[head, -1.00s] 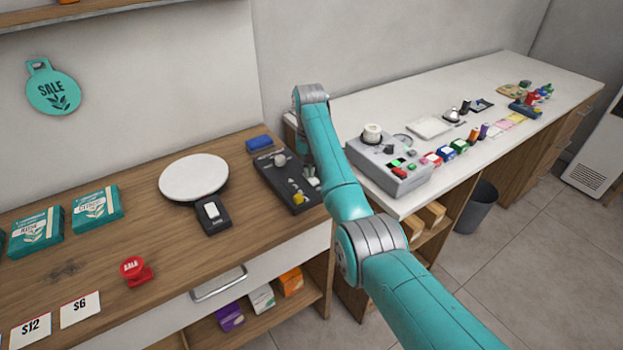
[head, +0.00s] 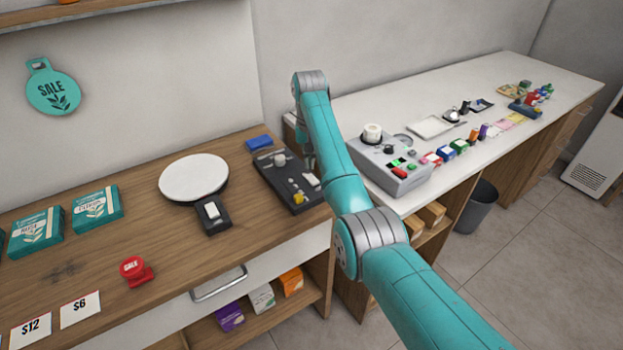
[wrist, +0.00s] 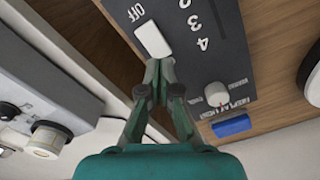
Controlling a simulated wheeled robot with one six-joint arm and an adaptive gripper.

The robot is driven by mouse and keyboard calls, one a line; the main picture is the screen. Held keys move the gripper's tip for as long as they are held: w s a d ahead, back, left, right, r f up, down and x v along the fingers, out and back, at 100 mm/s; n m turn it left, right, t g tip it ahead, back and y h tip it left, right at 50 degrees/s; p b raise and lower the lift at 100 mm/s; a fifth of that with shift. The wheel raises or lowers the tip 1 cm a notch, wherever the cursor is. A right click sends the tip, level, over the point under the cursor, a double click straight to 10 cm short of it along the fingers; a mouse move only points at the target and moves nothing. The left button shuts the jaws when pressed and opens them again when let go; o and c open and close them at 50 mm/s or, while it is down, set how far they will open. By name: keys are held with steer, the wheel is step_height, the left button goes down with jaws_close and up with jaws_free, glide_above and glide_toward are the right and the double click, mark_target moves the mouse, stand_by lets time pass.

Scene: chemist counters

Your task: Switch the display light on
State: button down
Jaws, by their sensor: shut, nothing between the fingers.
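The dark control panel (head: 273,187) lies on the wooden counter and carries a white knob, a yellow knob and a white rocker switch (head: 312,180). In the wrist view the panel (wrist: 205,60) shows the words OFF and DISPLAY LIGHT and several numbers. The white rocker (wrist: 152,40) is beside OFF, and a white knob (wrist: 216,95) is near the light's label. My gripper (wrist: 160,72) is shut and empty, its tips close to the rocker's near end. I cannot tell whether they touch. In the head view my arm largely hides the gripper.
A grey device (head: 390,165) with knobs and buttons stands on the white counter to the right. A blue block (head: 259,143) lies behind the panel. A round white disc with a dark switch base (head: 208,215) is to its left.

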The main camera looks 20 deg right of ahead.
mark_target(309, 176)
steer(key=shift+r, duration=1.6)
